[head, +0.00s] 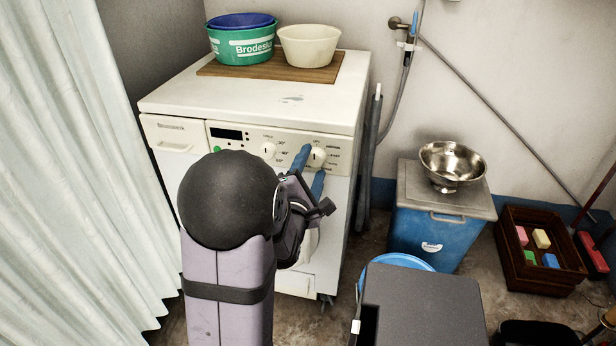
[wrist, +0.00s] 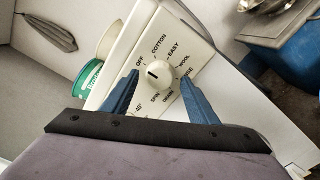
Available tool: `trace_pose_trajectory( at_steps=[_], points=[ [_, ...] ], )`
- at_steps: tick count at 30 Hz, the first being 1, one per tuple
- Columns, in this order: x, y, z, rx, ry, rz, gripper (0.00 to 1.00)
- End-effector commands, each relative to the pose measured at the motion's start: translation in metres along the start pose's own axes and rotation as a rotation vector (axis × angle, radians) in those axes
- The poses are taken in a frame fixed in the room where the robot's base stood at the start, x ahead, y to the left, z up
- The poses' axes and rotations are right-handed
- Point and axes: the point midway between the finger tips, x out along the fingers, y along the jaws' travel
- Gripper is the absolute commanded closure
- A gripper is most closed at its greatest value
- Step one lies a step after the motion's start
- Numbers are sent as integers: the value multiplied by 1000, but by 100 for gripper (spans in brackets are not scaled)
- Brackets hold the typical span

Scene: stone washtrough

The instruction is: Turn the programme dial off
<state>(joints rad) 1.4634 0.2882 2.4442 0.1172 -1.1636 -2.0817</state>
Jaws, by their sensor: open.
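The programme dial (head: 317,157) is a round cream knob at the right end of the washing machine's (head: 165,135) control panel. In the wrist view the dial (wrist: 155,74) has a short dark mark left of its centre; I cannot tell exactly which label it points to. OFF, COTTON, EASY, WOOL, DRAIN and SPIN are readable around it. My gripper (wrist: 158,75) is open, its blue fingers on either side of the dial. I cannot tell whether they touch it. In the head view my gripper (head: 312,161) partly covers the dial's surroundings.
A second knob (head: 267,149) sits left of the dial, near a dark display (head: 227,134). Green tub (head: 240,45) and cream bowl (head: 309,46) stand on a wooden board (head: 225,70) on top. A steel bowl (head: 452,162) sits on a blue bin (head: 425,230) to the right.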

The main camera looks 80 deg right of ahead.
Motion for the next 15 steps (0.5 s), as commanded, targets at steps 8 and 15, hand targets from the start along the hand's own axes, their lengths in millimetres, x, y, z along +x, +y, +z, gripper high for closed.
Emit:
trace_pose_trajectory(
  at_steps=[8,15],
  points=[
    [-19,-3,-1,0,-5,4,46],
    [-26,-4,-1,-1,-6,4,46]
  ],
)
